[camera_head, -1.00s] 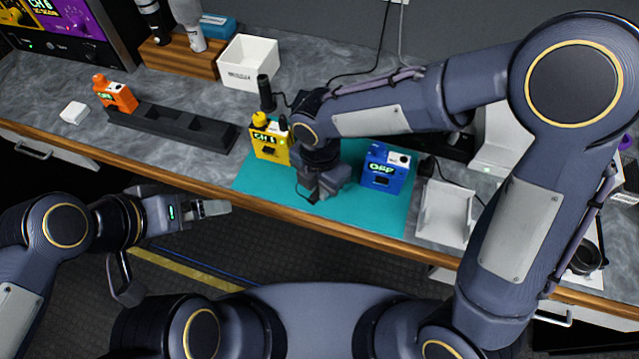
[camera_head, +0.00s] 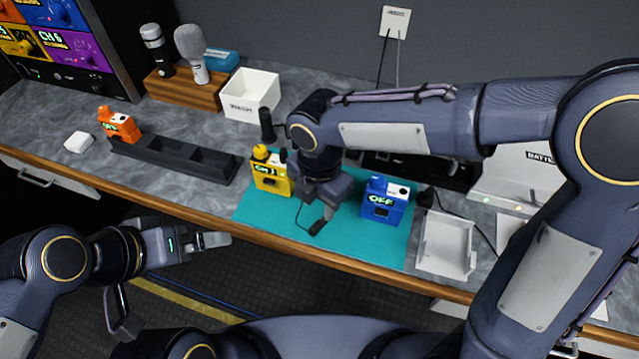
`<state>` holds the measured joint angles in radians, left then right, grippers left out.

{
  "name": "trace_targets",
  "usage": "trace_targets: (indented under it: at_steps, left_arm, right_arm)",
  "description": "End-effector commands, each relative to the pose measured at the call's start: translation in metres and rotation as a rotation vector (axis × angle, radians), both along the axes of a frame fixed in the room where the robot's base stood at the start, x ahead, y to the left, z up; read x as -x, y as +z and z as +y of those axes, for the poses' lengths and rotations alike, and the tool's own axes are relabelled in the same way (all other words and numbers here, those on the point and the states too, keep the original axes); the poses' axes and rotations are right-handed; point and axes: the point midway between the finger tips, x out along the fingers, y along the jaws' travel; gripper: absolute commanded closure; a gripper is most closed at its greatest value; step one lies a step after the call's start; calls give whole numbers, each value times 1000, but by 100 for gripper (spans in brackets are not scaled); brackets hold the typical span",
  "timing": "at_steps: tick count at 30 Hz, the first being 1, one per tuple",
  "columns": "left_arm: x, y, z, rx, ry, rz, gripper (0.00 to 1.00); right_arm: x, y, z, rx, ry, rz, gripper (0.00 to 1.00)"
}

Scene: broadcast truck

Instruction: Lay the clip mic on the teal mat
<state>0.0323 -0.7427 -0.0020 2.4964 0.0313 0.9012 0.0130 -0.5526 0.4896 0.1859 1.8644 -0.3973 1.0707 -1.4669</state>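The clip mic (camera_head: 318,228) is a small dark piece at the end of a thin black cable. It appears to lie on the teal mat (camera_head: 270,222), near the mat's front middle. The cable loops back towards the yellow pack (camera_head: 271,175), which stands at the mat's back left. My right gripper (camera_head: 326,208) points down just above and behind the mic and appears apart from it. It looks open, though its fingers are partly hidden by its own body. My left gripper (camera_head: 212,240) is in front of the counter edge, away from the mat; its finger gap is unclear.
A blue pack (camera_head: 384,205) stands on the mat's right. A white tray (camera_head: 445,245) is right of the mat. A black slotted rack (camera_head: 172,158), orange pack (camera_head: 119,125) and white box (camera_head: 250,96) are to the left and back. The mat's front left is clear.

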Motion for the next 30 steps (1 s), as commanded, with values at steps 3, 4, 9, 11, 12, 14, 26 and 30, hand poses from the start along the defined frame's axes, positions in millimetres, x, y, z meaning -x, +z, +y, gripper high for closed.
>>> trace_targets:
  at_steps: [3, 4, 9, 11, 12, 14, 26, 30]
  left_arm:
    - [0, 2, 0, 0, 0, 0, 0]
    - [0, 2, 0, 0, 0, 0, 0]
    - [0, 3, 0, 0, 0, 0, 0]
    - [0, 3, 0, 0, 0, 0, 0]
    - [0, 3, 0, 0, 0, 0, 0]
    - [0, 3, 0, 0, 0, 0, 0]
    - [0, 3, 0, 0, 0, 0, 0]
    - [0, 3, 0, 0, 0, 0, 0]
  right_arm:
    - [-1, 26, 0, -3, -1, -4, 65]
    - [-1, 32, 0, -3, -1, -4, 65]
    - [-1, 51, 0, -1, 0, -1, 65]
    - [0, 55, 0, -1, 0, -1, 65]
    - [0, 56, 0, 0, 0, 0, 65]
    - [0, 57, 0, 0, 0, 0, 65]
    - [9, 77, -72, -116, -526, -21, 65]
    - [37, 82, -137, -268, -1137, -3, 65]
